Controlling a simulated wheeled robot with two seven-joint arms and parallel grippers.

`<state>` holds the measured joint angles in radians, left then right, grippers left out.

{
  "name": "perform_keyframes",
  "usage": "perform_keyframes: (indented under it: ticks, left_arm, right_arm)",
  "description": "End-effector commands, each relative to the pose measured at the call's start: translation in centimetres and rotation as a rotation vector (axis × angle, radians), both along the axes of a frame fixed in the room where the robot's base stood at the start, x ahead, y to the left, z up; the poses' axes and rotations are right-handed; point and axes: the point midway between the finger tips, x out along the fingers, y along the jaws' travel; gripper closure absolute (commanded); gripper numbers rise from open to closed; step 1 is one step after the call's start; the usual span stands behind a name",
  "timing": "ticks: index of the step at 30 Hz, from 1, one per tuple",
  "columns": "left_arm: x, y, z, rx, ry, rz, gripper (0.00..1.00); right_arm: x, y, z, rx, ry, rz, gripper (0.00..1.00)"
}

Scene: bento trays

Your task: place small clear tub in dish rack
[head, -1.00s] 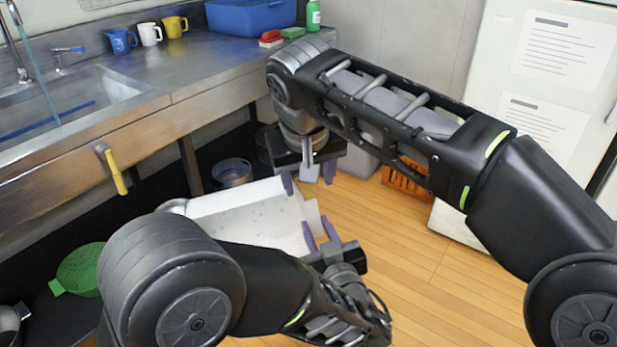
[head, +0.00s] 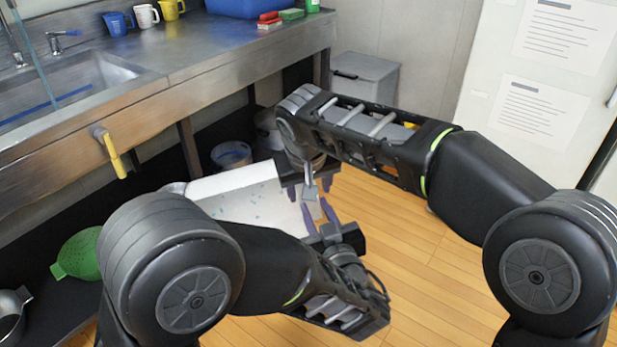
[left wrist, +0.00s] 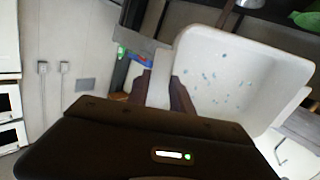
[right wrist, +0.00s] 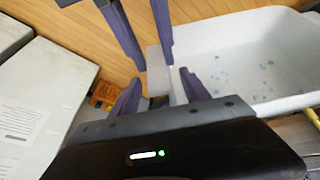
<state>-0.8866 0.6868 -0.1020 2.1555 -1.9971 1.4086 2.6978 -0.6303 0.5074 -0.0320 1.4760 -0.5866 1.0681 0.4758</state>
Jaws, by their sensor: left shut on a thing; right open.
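A whitish tub (head: 240,205) with small blue flecks hangs tilted in the air in front of the counter. It also shows in the left wrist view (left wrist: 215,80) and the right wrist view (right wrist: 245,60). My left gripper (head: 322,213) is shut on its wall near the right end; in the left wrist view the fingers (left wrist: 162,88) lie either side of the rim. My right gripper (head: 301,200) is open, close beside the left one at the same end. I cannot tell whether it touches the tub. I see no dish rack.
The steel counter (head: 200,62) with a sink (head: 70,90) runs along the left and back. Blue, white and yellow mugs (head: 146,15) and a blue bin (head: 245,6) stand on it. A green colander (head: 82,255) and a bucket (head: 231,154) are below. Wooden floor is clear at right.

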Motion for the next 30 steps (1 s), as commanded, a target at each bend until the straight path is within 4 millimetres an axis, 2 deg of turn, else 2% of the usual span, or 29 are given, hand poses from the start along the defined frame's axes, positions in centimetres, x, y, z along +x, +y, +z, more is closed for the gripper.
perform_keyframes:
  ticks: [12,30]
  left_arm:
    - [0.00,0.00,0.04,0.000,-0.001,0.000,1.00]
    - [0.00,0.00,0.04,0.000,-0.001,0.000,1.00]
  right_arm:
    - [0.30,-0.04,-0.61,0.000,-0.001,0.000,0.47]
    - [0.28,-0.02,-0.59,0.000,-0.001,0.000,0.96]
